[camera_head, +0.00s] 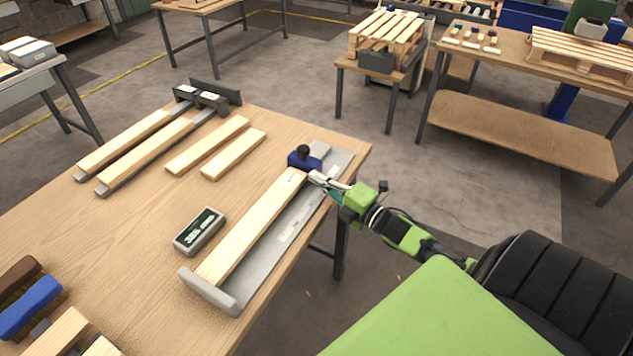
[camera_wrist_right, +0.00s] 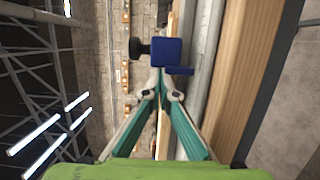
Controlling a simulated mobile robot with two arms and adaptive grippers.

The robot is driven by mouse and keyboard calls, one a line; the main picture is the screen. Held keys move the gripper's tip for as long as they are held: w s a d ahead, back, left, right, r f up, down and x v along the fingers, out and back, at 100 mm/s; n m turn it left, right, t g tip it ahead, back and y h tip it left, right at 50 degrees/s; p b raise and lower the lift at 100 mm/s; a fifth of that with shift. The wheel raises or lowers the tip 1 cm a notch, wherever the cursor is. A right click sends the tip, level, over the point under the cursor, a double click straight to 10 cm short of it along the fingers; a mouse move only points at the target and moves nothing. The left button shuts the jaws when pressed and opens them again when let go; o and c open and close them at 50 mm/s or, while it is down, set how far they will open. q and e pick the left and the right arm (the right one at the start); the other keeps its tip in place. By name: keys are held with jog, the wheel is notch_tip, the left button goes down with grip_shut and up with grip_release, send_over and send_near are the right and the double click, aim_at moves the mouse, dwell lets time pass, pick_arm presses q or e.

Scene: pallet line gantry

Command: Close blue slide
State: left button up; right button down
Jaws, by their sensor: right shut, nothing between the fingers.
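The blue slide (camera_head: 304,161) with a black knob sits on the grey metal fixture (camera_head: 262,253), at the far end of a wooden board (camera_head: 250,227) that lies along it. In the right wrist view the blue slide (camera_wrist_right: 167,52) is just ahead of the fingertips, with its black knob to the left. My right gripper (camera_head: 316,176) is shut and empty, its tips at or very near the slide; I cannot tell if they touch it. It also shows in the right wrist view (camera_wrist_right: 160,75). My left gripper is not in view.
A digital readout (camera_head: 199,231) lies left of the fixture. Loose wooden boards (camera_head: 208,146) and a second fixture (camera_head: 208,99) lie farther back. Brushes (camera_head: 29,307) are at the near left. The table (camera_head: 145,229) has bare room between them.

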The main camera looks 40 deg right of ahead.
aim_at(330, 174)
jog(key=w+d+b, duration=0.1)
jog(key=d, duration=0.1)
jog(key=w+d+b, duration=0.1)
jog(key=d, duration=0.1)
jog(key=w+d+b, duration=0.1)
jog(key=d, duration=0.1)
jog(key=shift+d+f, duration=0.25)
jog(key=shift+d, duration=0.05)
jog(key=shift+d+r+b, duration=0.15)
jog(key=shift+d+b, duration=0.15)
jog(key=shift+b, duration=0.05)
jog(key=shift+r, duration=0.3)
jog(key=shift+w+d, duration=0.1)
